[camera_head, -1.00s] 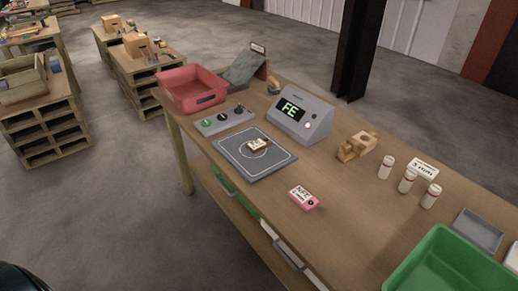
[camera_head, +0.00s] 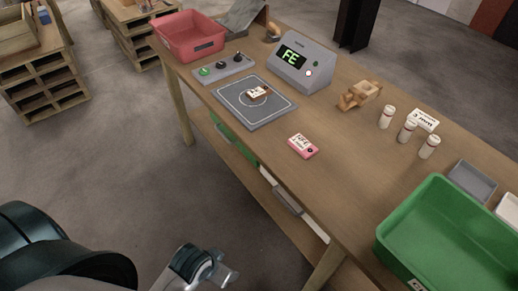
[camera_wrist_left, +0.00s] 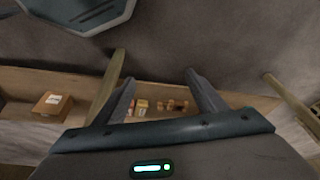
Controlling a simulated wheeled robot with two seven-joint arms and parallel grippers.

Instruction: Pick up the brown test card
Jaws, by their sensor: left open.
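A small brown-edged test card with a white label (camera_head: 258,92) lies on the dark square pad (camera_head: 275,115) with a white outline, on the wooden bench. My left gripper (camera_head: 226,277) is low at the bottom of the head view, in front of the bench and well apart from the card. In the left wrist view its two fingers (camera_wrist_left: 159,80) are spread, with nothing held between them. I cannot make out the brown card in that view. My right gripper is not in view.
A pink-edged card (camera_head: 303,146) lies near the bench's front edge. Behind the pad stand a control box (camera_head: 222,68) and a grey detector (camera_head: 301,66) reading "FE".

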